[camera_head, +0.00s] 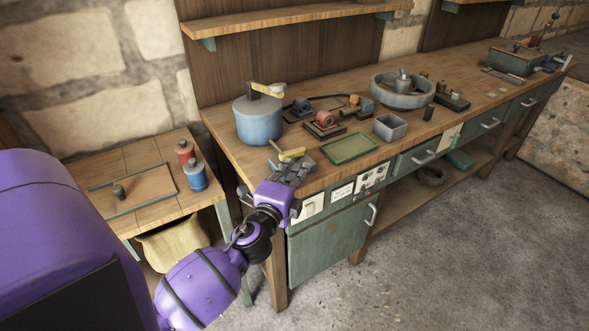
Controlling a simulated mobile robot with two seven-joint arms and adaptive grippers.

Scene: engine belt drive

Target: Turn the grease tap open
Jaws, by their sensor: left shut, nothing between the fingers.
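A blue round pot (258,121) stands at the near left end of the long bench, with a yellow lever (267,90) and a pale round knob on its top. A second yellow lever (291,154) sits low in front of the pot, near the bench's front edge. I cannot tell for certain which lever belongs to the grease tap. My left gripper (291,171) is shut and empty, just in front of the low lever. I cannot tell whether it touches it. My right gripper is not in view.
A green tray (350,148), a grey bin (390,127), a red part (325,120) and a large grey basin (401,90) stand farther right on the bench. A side table (150,155) at left holds red and blue canisters. A shelf hangs above.

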